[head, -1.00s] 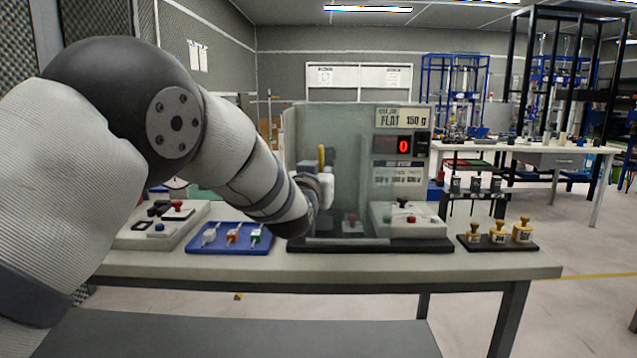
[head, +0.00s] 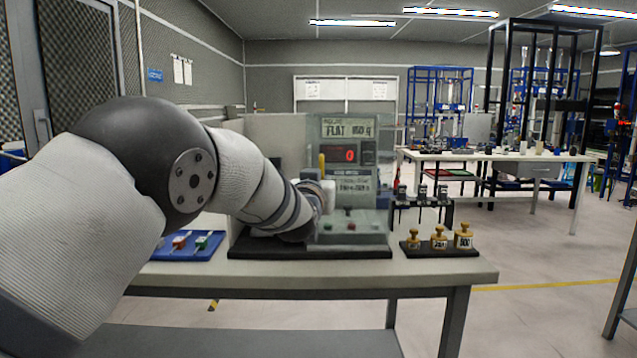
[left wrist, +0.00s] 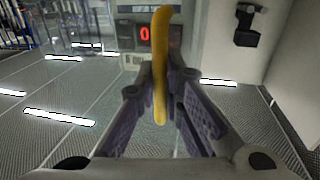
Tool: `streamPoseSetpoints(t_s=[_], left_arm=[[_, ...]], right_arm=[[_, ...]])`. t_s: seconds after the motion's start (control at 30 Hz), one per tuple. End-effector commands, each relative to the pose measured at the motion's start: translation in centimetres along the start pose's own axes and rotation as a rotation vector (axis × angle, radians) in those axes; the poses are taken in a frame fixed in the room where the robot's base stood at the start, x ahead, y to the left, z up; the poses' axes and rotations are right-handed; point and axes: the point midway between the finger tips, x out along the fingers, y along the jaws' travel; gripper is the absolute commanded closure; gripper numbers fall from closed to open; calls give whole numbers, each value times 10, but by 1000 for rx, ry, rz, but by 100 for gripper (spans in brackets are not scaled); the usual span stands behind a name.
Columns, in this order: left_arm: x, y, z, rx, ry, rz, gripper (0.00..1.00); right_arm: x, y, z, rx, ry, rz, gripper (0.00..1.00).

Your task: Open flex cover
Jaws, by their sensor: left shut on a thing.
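The flex cover (head: 375,215) is a clear see-through housing on the tester's black base in the head view. It stands toward the right, in front of the display panel and control box, and the left part of the base is uncovered. Its upright yellow handle (head: 322,161) is at the cover's left side. My left gripper (left wrist: 160,82) is shut on the handle, which stands between its purple-grey fingers in the left wrist view. In the head view my arm hides most of the gripper and the tester's left part. My right gripper is not in view.
A blue tray (head: 175,246) with small coloured specimens lies left. Brass weights (head: 439,238) stand on a black plate at right, before a dark rack (head: 421,200).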

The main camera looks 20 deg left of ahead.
Motion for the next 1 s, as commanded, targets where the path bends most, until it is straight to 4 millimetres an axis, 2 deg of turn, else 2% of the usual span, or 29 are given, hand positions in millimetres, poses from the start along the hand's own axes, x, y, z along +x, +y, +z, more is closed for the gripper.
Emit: streamPoseSetpoints(t_s=[0.4,0.43,0.47,0.77,0.87,1.0], left_arm=[[0,1,2,0,-4,0,100],[0,1,2,0,-4,0,87],[0,1,2,0,-4,0,82],[0,1,1,0,-1,0,82],[-9,1,1,0,-3,-1,82],[-38,1,0,1,-3,0,82]], right_arm=[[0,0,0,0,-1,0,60],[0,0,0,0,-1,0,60],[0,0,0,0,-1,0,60],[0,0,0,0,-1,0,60],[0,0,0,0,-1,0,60],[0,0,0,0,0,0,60]])
